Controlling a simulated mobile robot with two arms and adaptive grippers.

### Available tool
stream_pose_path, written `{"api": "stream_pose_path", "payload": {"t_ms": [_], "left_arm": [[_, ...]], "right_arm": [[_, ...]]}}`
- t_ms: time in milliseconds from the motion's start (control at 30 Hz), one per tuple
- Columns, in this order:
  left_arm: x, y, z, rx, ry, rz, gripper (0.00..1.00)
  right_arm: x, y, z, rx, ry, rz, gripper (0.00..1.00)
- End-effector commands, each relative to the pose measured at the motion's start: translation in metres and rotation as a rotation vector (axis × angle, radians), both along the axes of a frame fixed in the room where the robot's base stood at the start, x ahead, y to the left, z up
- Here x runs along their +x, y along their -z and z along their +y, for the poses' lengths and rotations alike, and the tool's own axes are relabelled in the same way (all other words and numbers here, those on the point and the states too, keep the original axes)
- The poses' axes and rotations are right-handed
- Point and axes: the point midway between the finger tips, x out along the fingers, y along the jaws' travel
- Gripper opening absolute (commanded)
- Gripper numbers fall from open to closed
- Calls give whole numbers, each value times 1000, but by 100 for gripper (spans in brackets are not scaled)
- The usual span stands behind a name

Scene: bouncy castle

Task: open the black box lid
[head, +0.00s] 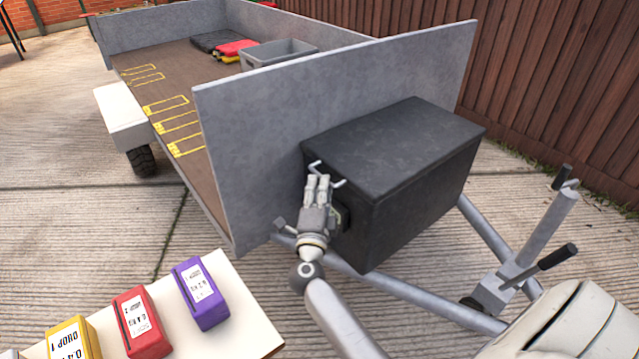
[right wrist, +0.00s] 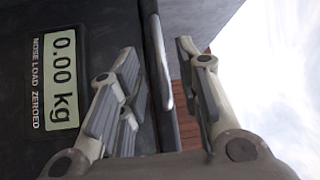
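The black box (head: 400,165) sits on the trailer's drawbar against its front panel, with its lid (head: 395,135) down. A thin silver handle (head: 341,183) shows at the box's left end, by the lid edge. My right gripper (head: 318,180) is at that end, fingers pointing up toward the handle. In the right wrist view, the right gripper (right wrist: 158,62) has its fingers apart, with the silver handle (right wrist: 161,68) between them. Contact cannot be told. A display reading 0.00 kg (right wrist: 64,80) is on the dark box face. My left gripper is not in view.
The grey trailer panel (head: 260,110) stands right behind the box. The drawbar (head: 400,295) and a jack with a black handle (head: 545,257) are at lower right. A pale table (head: 235,300) with purple, red and yellow blocks is at lower left. A wooden fence stands behind.

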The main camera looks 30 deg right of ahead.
Motion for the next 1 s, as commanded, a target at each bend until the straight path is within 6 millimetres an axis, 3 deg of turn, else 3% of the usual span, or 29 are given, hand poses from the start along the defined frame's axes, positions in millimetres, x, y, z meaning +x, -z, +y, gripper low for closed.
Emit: {"api": "stream_pose_path", "payload": {"t_ms": [200, 500, 767, 1000], "left_arm": [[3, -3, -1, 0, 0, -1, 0], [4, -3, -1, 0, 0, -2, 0], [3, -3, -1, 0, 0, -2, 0], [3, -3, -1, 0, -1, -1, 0]], "right_arm": [[16, -3, -13, -1, -1, 0, 32], [18, -3, -15, -1, -1, 1, 32], [18, -3, -15, -1, -1, 1, 1], [18, -3, -15, -1, -1, 1, 0]]}}
